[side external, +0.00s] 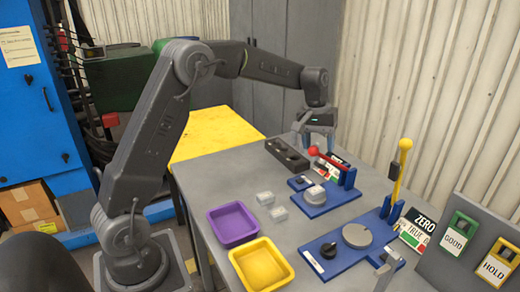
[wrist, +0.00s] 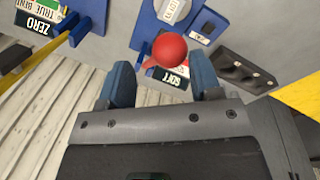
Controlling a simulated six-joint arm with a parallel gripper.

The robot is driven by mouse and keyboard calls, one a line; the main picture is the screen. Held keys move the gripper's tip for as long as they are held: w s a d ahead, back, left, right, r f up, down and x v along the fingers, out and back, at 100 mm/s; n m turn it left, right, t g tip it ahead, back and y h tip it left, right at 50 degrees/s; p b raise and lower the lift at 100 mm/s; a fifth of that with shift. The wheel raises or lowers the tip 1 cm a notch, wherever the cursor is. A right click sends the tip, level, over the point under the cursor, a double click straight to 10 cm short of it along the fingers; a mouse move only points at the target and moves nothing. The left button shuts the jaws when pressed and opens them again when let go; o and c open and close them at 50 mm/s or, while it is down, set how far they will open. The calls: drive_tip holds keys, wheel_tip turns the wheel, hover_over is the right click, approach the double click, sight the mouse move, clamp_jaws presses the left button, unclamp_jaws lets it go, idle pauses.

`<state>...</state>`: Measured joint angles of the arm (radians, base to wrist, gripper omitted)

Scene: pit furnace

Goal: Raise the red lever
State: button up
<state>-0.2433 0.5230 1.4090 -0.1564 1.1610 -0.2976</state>
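The red lever has a round red knob (side external: 313,151) and a red arm that runs to a blue bracket (side external: 348,176) on a blue base. The lever lies low, close to level, with its knob end toward the left. My gripper (side external: 316,140) points down at the knob end, with its fingers apart. In the wrist view the red knob (wrist: 169,49) shows between and just beyond the two blue fingertips (wrist: 163,75). The fingers look clear of the knob on both sides. Most of the lever's arm is hidden in the wrist view.
A yellow lever (side external: 402,168) stands upright on another blue base. A dark tray with holes (side external: 287,156) lies left of the red lever. A purple tray (side external: 232,224), a yellow tray (side external: 261,265) and small clear blocks (side external: 265,198) are nearer. A sign panel (side external: 472,236) stands at right.

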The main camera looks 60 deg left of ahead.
drive_tip(key=s+f, duration=0.6)
drive_tip(key=f, duration=0.5)
wheel_tip(320, 180, up, 13)
drive_tip(key=a, duration=0.2)
drive_tip(key=s+d+r+m+t, duration=0.1)
drive_tip(key=s+d+r, duration=0.1)
drive_tip(key=s, duration=0.3)
drive_tip(key=s+d+r+m+t, duration=0.1)
drive_tip(key=s+d+r+m, duration=0.1)
drive_tip(key=s+d, duration=0.2)
drive_tip(key=s+d+r+m+t+y, duration=0.1)
drive_tip(key=s+d+r, duration=0.1)
drive_tip(key=s, duration=0.5)
drive_tip(key=shift+s+d, duration=0.25)
drive_tip(key=shift+d, duration=0.6)
